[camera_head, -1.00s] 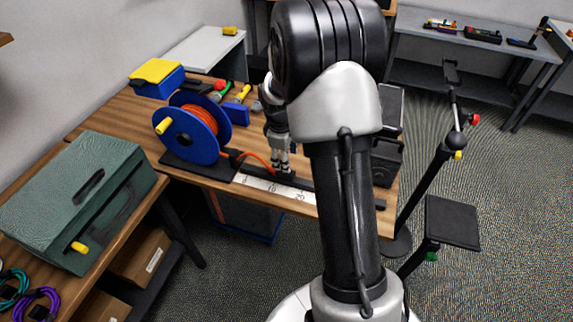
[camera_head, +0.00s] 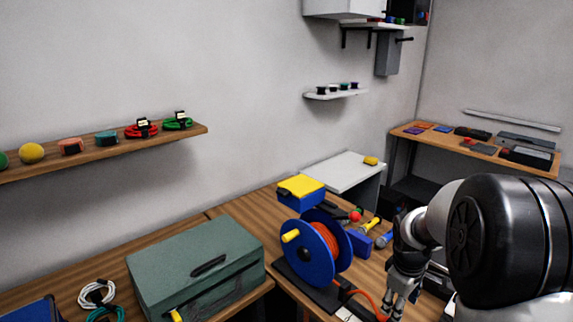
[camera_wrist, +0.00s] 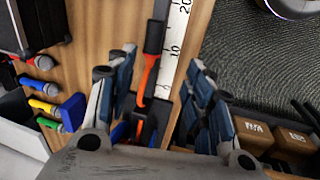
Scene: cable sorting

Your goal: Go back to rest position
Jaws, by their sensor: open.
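My gripper (camera_head: 396,300) is at the lower right of the head view, over the wooden workbench, just right of the blue reel (camera_head: 318,258) wound with orange cable. In the wrist view my gripper (camera_wrist: 163,78) is open, with its two blue-padded fingers spread apart. The orange cable (camera_wrist: 148,78) and the white measuring strip (camera_wrist: 172,48) lie below, between the fingers as seen from the wrist. Nothing shows held between the fingers. The cable also runs from the reel toward the gripper in the head view (camera_head: 368,298).
A green case (camera_head: 196,262) stands left of the reel. A blue box with a yellow lid (camera_head: 301,190) is behind it. Several coloured tools (camera_wrist: 42,88) lie left of the fingers in the wrist view. A wall shelf (camera_head: 100,152) holds cables and a yellow ball.

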